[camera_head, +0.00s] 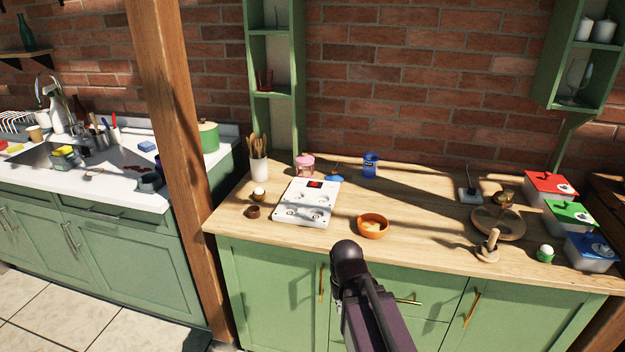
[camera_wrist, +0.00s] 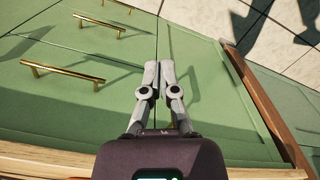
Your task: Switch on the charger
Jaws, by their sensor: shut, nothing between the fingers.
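A white flat box (camera_head: 305,205) with a red-and-dark patch at its back edge and several round shapes on top lies on the wooden counter, left of centre. It looks like the charger, but I cannot tell its switch state. A small grey-white block (camera_head: 470,196) with a dark upright piece stands farther right; I cannot tell what it is. My gripper (camera_wrist: 161,75) is shut and empty in the wrist view, in front of the green cabinet fronts. In the head view my arm reaches up before the cabinets and its fingers are hidden. Neither item shows in the wrist view.
On the wooden counter (camera_head: 420,200), an orange bowl (camera_head: 373,226) sits right of the white box. A utensil pot (camera_head: 259,170), pink jar (camera_head: 305,166) and blue tin (camera_head: 370,165) stand behind. Lidded boxes (camera_head: 552,185) are right. A wooden post (camera_head: 168,130) rises left. Gold handles (camera_wrist: 62,74) protrude.

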